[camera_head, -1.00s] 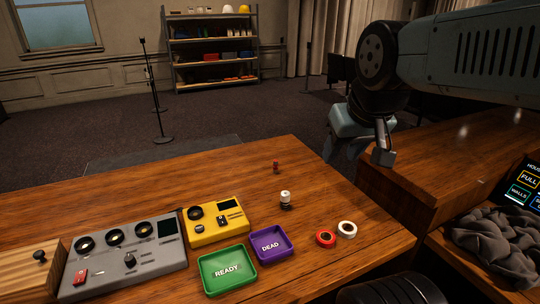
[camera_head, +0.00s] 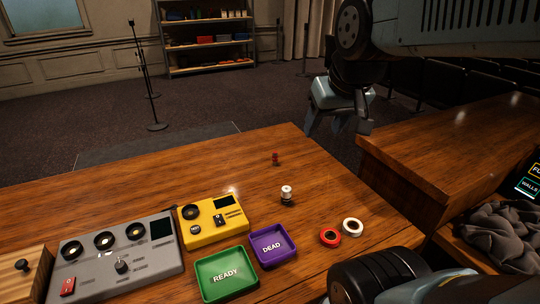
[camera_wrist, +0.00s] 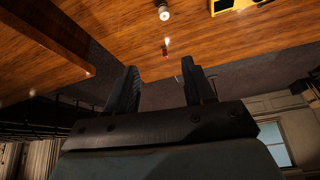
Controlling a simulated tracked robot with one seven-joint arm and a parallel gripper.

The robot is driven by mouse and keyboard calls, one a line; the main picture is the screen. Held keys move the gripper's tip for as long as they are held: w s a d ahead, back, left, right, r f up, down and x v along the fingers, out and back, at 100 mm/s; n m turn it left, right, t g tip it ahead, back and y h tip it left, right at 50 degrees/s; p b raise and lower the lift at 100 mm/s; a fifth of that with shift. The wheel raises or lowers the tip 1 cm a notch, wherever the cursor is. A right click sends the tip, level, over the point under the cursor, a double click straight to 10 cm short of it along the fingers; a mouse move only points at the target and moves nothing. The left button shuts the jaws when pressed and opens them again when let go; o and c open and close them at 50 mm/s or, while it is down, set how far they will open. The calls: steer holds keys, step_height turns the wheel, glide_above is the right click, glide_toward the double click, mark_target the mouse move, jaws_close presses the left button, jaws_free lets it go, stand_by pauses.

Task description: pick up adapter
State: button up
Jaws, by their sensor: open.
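A small upright red piece (camera_head: 275,158), which looks like the adapter, stands on the far part of the wooden desk (camera_head: 180,165). It also shows in the wrist view as a small red piece with a bright tip (camera_wrist: 165,47), beyond the gap between my fingers. A white and black piece (camera_head: 287,195) stands nearer; I cannot be sure which of the two is the adapter. My gripper (camera_wrist: 160,80) is open and empty, with both dark fingers apart. In the head view my gripper (camera_head: 332,122) hangs past the desk's far right edge, away from both pieces.
A green READY tray (camera_head: 226,293), a purple DEAD tray (camera_head: 272,262), a yellow device (camera_head: 205,234) and a grey mixer (camera_head: 90,285) fill the near side. Red tape (camera_head: 330,237) and white tape (camera_head: 352,227) lie right. The desk around the red piece is clear.

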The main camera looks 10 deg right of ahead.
steer(key=w+f, duration=0.2)
steer(key=w, duration=0.7)
steer(key=g, duration=0.1)
glide_above(276, 153)
steer(key=s, duration=0.5)
step_height(276, 153, down, 17)
steer(key=shift+n, duration=0.4)
steer(key=x, duration=0.7)
steer(key=shift+w+f, duration=0.2)
steer(key=shift+x, duration=3.25)
steer(key=shift+w, duration=0.15)
steer(key=shift+c, duration=0.2)
jaws_close()
